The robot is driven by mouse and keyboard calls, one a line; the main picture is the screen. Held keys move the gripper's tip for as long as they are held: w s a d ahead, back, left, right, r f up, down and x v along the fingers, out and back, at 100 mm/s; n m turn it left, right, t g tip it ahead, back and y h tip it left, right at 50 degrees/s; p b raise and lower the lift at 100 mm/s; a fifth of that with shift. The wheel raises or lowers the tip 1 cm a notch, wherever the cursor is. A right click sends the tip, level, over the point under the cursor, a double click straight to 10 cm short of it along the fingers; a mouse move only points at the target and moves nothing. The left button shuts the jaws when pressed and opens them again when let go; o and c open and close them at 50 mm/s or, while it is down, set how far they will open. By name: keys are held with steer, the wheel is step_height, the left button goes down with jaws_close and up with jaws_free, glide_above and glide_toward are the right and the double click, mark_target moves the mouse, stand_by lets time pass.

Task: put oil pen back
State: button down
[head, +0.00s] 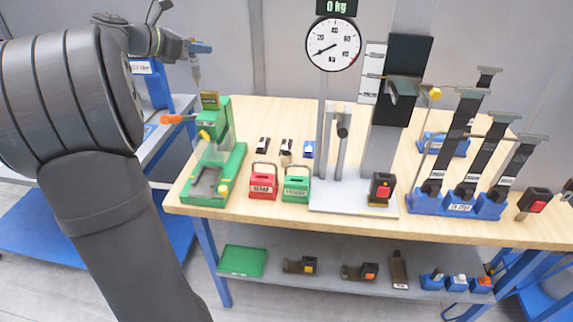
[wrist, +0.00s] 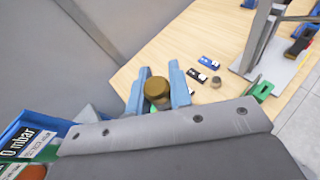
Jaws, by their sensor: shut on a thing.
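My gripper (head: 200,48) is at the upper left in the head view, above the green fixture (head: 237,160). Its blue fingers also show in the wrist view (wrist: 158,92), closed on the oil pen, whose round brown end (wrist: 157,88) sits between them. In the head view the pen's slim lower part (head: 196,72) points down, above and slightly left of the brass-coloured block (head: 210,100) on the fixture; the pen appears apart from it. The pen's upper part is hidden by the fingers. I cannot make out a pen holder.
A dial stand (head: 333,45) rises mid-table.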

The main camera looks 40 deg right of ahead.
steer(key=s+d+f+g, duration=0.1)
steer(key=s+d+f, duration=0.2)
steer(key=d+f, duration=0.4)
steer(key=s+d+f+m+g, duration=0.1)
steer(key=s+d+f, duration=0.2)
steer(key=d+f, duration=0.35)
steer(key=s+d+f+g, duration=0.1)
steer(key=s+d+f, duration=0.1)
steer(key=d+f, duration=0.5)
steer(key=shift+s+d+f, duration=0.15)
steer(key=shift+d+f, duration=0.1)
steer(key=shift+f, duration=1.45)
steer(key=shift+s+d+f, duration=0.15)
steer(key=shift+d+f, duration=0.05)
steer(key=shift+f, duration=1.5)
steer(key=shift+s+d+f, duration=0.15)
steer(key=shift+d+f, duration=0.1)
steer(key=shift+f, duration=1.45)
steer(key=shift+f, duration=0.1)
steer(key=c, duration=1.3)
jaws_free()
